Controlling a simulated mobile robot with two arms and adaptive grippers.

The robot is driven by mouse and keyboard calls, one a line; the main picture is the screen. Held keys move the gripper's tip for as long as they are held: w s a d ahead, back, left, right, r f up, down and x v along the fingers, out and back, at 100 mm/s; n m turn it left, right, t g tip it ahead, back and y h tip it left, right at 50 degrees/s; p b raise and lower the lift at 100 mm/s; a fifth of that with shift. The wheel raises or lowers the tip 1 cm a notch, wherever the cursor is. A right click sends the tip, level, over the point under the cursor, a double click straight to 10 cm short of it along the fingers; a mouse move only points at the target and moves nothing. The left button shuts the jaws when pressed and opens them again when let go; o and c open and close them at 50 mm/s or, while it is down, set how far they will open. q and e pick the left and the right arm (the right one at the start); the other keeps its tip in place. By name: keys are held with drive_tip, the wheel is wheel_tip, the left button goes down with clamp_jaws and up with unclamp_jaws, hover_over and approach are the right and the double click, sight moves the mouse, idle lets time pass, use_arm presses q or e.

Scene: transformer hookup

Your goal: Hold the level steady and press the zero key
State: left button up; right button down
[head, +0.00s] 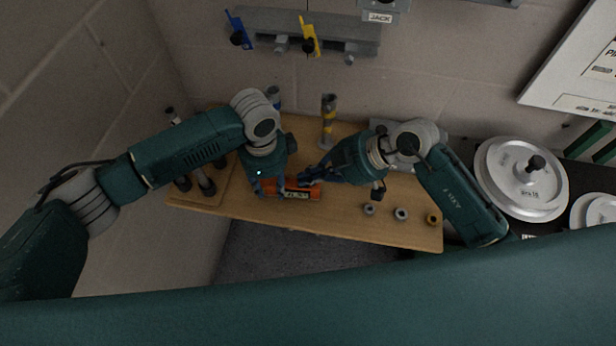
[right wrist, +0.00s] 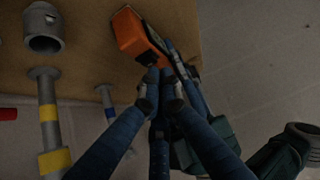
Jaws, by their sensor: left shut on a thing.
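The orange level (head: 302,195) has a small display on its near side and lies at the middle of the wooden table. It also shows in the right wrist view (right wrist: 130,36). My left gripper (head: 272,189) is shut on the level's left part. My right gripper (head: 310,178) is at the level's upper right. In the right wrist view its blue fingers (right wrist: 160,88) are drawn together, with their tips close to the level. I cannot tell whether they touch it. The zero key is too small or hidden to make out.
The wooden table (head: 400,227) carries several small rings at its right, including a grey one (head: 400,213). A yellow-banded post (head: 328,120) stands behind the level. Dark posts (head: 205,180) stand at the left. Metal weights (head: 520,180) lie at the right.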

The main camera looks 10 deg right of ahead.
wheel_tip(320, 180, up, 3)
drive_tip(key=shift+w+f, duration=0.15)
drive_tip(key=shift+f, duration=0.05)
drive_tip(key=v, duration=0.9)
drive_tip(key=shift+d+r, duration=0.2)
drive_tip(key=shift+r, duration=0.05)
use_arm(q)
drive_tip(key=o, duration=1.4)
drive_tip(key=shift+c, duration=0.2)
